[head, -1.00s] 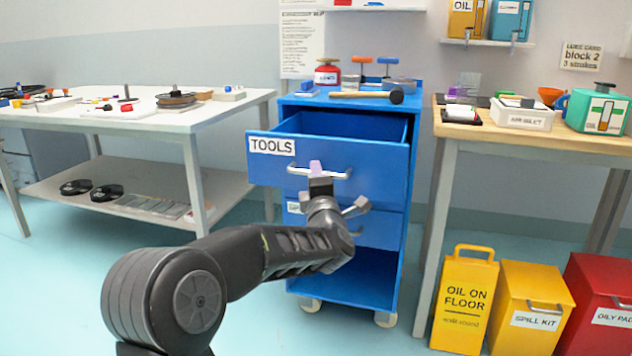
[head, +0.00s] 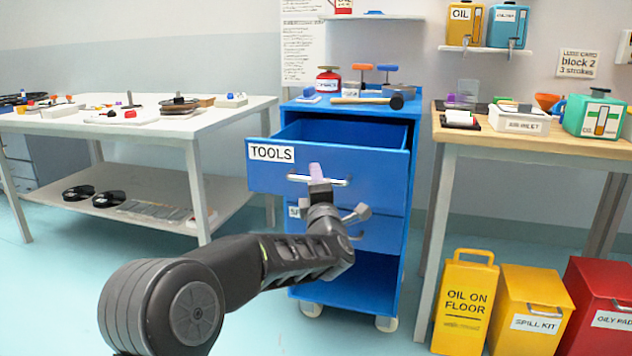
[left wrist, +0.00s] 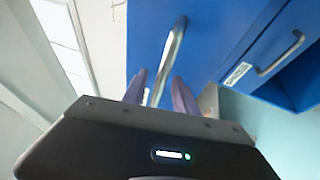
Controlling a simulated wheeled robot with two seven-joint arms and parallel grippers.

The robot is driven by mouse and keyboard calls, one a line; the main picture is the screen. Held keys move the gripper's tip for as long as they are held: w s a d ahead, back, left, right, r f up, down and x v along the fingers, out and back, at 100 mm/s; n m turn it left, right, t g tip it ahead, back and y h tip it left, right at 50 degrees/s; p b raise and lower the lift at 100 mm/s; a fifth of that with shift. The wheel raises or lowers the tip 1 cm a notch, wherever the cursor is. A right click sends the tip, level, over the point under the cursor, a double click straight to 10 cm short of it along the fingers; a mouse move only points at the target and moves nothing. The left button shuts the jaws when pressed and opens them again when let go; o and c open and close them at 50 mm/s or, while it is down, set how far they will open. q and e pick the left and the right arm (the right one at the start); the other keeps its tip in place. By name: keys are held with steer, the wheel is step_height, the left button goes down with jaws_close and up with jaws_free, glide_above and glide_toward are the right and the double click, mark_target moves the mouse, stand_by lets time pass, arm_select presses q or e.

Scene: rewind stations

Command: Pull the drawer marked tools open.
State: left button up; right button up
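The blue drawer marked TOOLS (head: 222,170) is the top drawer of a blue wheeled cabinet (head: 408,225). It stands pulled out, and its inside shows over the front panel. Its silver bar handle (head: 338,182) also shows in the left wrist view (left wrist: 173,45). My left gripper (head: 317,172) is at this handle. In the left wrist view its two purple fingers (left wrist: 160,88) stand on either side of the bar, with gaps visible, so it looks open around the handle. My right gripper is in neither view.
A second drawer (head: 385,235) below is shut, its label partly hidden by my arm. A hammer (head: 365,100) and other items lie on the cabinet top. A white table (head: 150,125) stands left, a wooden bench (head: 560,145) right. A yellow OIL ON FLOOR sign (head: 464,300) stands right of the cabinet.

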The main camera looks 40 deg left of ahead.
arm_select(q)
steer(key=p+v, duration=0.1)
steer(key=v, duration=0.6)
steer(key=shift+s+d, duration=0.25)
steer(key=shift+s, duration=0.05)
steer(key=shift+f, duration=0.1)
stand_by(0.3)
